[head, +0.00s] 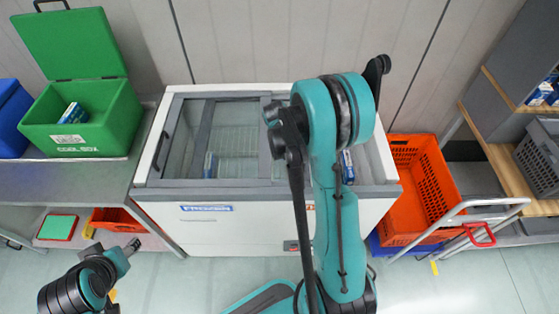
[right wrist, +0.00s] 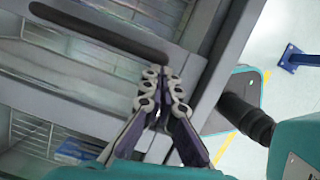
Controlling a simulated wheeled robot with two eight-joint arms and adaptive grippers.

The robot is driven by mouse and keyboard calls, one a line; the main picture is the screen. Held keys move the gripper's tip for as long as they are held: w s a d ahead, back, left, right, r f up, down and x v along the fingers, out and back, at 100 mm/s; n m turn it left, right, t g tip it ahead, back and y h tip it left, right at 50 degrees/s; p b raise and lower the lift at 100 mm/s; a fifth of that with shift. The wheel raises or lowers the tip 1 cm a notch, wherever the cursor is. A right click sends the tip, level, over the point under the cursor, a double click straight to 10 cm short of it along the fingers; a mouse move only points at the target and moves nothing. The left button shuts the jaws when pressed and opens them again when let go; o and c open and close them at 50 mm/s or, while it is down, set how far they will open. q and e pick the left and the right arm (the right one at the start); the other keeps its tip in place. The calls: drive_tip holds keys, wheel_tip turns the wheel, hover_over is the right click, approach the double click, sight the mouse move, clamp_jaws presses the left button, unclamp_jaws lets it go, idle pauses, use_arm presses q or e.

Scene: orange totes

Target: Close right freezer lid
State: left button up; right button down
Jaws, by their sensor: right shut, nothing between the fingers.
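The white chest freezer (head: 210,235) stands against the back wall, with grey-framed sliding glass lids on top. One grey lid frame bar (head: 202,140) crosses the left half; much of the right half is hidden behind my right arm. In the right wrist view, a lid's grey frame (right wrist: 125,60) carries a long dark handle (right wrist: 100,32). My right gripper (right wrist: 165,75) is shut and empty, its tips over the grey frame near the handle; contact is unclear. It is hidden in the head view. My left gripper (head: 133,245) is low left, away from the freezer; its opening is unclear.
A green cool box (head: 85,142) with its lid up stands on the left bench (head: 75,178). Wooden shelving (head: 495,150) is at far right. Open floor lies in front.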

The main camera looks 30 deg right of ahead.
use_arm(q)
wheel_tip(320, 180, down, 3)
drive_tip(key=b, duration=0.2)
drive_tip(key=shift+b, duration=0.3)
use_arm(e)
drive_tip(key=s+d, duration=0.7)
drive_tip(key=d, duration=0.4)
drive_tip(key=s+d, duration=0.7)
drive_tip(key=d, duration=0.5)
drive_tip(key=shift+s+d, duration=0.25)
drive_tip(key=shift+d, duration=0.05)
drive_tip(key=shift+r, duration=0.1)
